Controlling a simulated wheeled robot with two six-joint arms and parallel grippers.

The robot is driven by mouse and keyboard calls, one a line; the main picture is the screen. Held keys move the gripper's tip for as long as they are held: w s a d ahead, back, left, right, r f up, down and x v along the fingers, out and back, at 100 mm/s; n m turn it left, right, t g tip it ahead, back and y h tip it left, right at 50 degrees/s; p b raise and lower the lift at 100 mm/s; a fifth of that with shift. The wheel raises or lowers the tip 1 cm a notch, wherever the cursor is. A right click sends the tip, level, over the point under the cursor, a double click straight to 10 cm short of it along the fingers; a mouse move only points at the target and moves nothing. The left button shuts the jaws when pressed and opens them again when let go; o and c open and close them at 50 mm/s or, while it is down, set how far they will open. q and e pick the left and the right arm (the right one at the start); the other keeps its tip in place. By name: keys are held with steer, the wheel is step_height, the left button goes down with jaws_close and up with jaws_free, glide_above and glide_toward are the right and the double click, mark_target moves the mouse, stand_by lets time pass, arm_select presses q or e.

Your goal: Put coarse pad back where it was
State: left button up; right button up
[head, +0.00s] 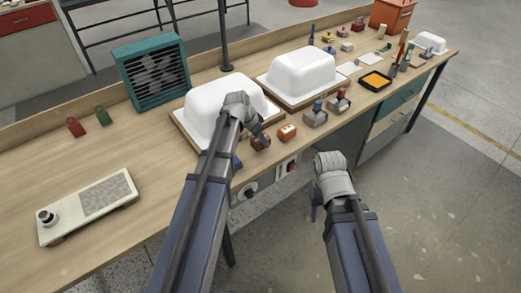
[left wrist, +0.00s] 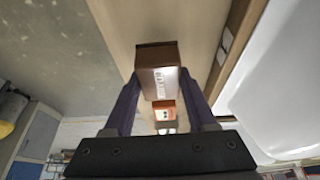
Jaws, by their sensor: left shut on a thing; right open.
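A brown block-shaped pad (head: 260,143) with a pale lettered face is between the fingers of my left gripper (head: 257,134). In the left wrist view the pad (left wrist: 157,62) sits between both fingers; its lettering is too small to read, so I cannot confirm it is the coarse pad. It is over the bench's front strip, before the nearer white tub shell (head: 222,103); whether it touches the bench is unclear. An orange pad (head: 288,132) sits just right of it and also shows in the left wrist view (left wrist: 165,111). My right gripper (head: 316,205) is open, off the bench's front edge.
A second white shell (head: 301,71) stands behind to the right. The left bench is mostly clear around a pale panel (head: 92,205).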

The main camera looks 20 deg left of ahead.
mark_target(261, 146)
arm_select(q)
steer(key=shift+f+b, duration=1.8)
steer(key=shift+b, duration=0.05)
steer(key=shift+f, duration=0.1)
steer(key=shift+f, duration=0.15)
steer(key=o, duration=1.2)
